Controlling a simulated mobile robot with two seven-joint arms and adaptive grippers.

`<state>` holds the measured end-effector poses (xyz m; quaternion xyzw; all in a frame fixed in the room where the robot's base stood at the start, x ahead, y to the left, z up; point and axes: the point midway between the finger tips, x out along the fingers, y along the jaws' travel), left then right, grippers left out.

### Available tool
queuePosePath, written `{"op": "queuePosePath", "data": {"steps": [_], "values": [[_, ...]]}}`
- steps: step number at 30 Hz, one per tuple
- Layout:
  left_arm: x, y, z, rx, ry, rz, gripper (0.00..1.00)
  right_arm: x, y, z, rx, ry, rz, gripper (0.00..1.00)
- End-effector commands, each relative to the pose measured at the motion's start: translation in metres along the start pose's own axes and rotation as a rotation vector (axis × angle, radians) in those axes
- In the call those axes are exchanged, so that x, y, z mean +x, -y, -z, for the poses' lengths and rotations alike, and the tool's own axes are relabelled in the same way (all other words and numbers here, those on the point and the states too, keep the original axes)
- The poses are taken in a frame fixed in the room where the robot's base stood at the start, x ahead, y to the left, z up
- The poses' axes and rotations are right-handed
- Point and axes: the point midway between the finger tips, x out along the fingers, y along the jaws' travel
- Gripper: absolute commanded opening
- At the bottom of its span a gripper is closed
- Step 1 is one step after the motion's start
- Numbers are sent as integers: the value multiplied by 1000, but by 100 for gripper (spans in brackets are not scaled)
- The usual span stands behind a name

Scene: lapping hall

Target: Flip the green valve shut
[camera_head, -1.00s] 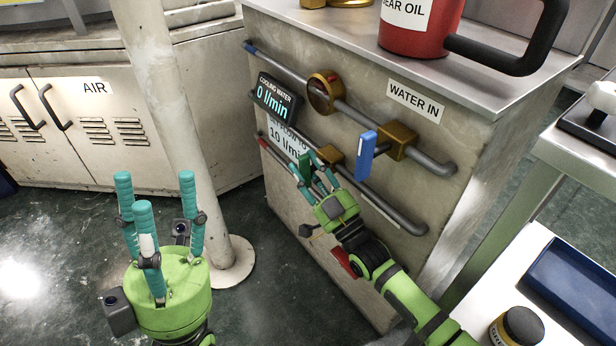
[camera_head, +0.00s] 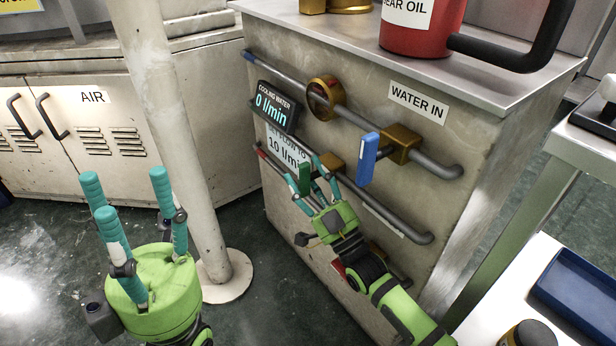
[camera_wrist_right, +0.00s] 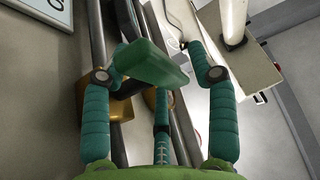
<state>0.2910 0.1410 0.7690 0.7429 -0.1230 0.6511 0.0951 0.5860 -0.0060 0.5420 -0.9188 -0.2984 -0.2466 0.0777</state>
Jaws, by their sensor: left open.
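In the right wrist view the handle (camera_wrist_right: 150,62) lies crosswise to the pipe. My right gripper (camera_head: 318,180) is at the handle. Its fingers (camera_wrist_right: 160,65) are spread on both sides of the handle; whether one touches it I cannot tell. My left gripper (camera_head: 125,190) is open and empty, fingers up, left of the pole. The cooling water display (camera_head: 275,105) reads 0 l/min.
A blue valve handle (camera_head: 368,158) is on the upper pipe, close above my right gripper. A white pole (camera_head: 178,150) stands between my left gripper and the machine. A red gear oil can (camera_head: 415,35) stands on top. A blue tray (camera_head: 585,285) lies at the lower right.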

Motion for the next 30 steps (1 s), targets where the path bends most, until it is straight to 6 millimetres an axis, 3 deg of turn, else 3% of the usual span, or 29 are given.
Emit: {"op": "queuePosePath", "data": {"steps": [11,14,24,30], "values": [[-1,0,0,0,3,1,48,-5,0,0,3,1,-1,62],[-1,0,0,0,3,1,48,-17,0,1,2,1,-1,62],[0,0,0,0,2,0,48,-80,0,38,2,3,1,62],[0,0,0,0,1,0,48,-107,0,54,3,2,0,62]]}}
